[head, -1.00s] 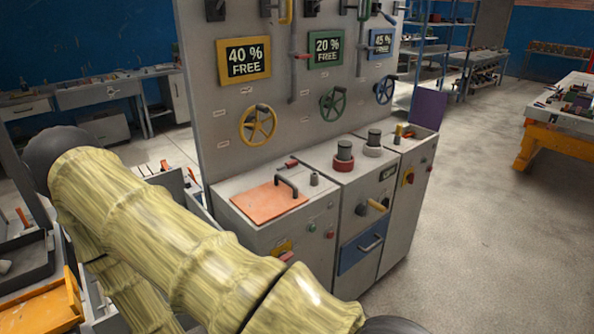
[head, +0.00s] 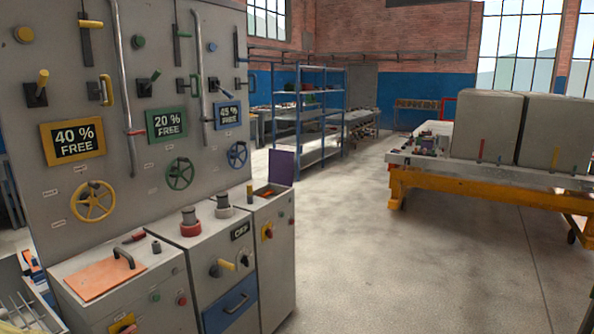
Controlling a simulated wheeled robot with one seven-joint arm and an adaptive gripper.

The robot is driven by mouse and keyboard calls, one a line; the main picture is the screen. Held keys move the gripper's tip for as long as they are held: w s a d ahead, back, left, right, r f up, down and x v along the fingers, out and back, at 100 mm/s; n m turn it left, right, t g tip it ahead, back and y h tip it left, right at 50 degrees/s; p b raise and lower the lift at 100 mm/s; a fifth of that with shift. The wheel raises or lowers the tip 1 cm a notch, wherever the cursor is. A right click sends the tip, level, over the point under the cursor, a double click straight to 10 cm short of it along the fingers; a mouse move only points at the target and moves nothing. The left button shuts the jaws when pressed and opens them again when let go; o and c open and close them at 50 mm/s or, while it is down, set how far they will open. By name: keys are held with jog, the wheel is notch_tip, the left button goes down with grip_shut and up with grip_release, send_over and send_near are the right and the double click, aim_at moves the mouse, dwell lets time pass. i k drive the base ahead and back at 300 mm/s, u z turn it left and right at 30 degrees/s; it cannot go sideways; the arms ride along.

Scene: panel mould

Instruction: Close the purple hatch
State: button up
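The purple hatch (head: 282,165) stands open and upright at the right end of the grey cabinet row, on the top of the rightmost cabinet (head: 277,250). In front of it is an opening in the cabinet top (head: 268,192), with something orange and a small yellow-topped part beside it. Its hinge is too small to make out. My gripper is not in view.
A tall grey panel (head: 105,205) with handwheels, pipes and signs rises behind the cabinets. An orange lid with a handle (head: 107,277) lies on the left cabinet. A blue shelf rack (head: 305,125) stands behind. A yellow-framed table (head: 470,185) is at right, with open floor (head: 370,260) between.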

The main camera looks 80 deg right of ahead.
aim_at(281, 162)
jog(key=z, duration=3)
jog(key=i, duration=6.05)
jog(key=u, duration=2.75)
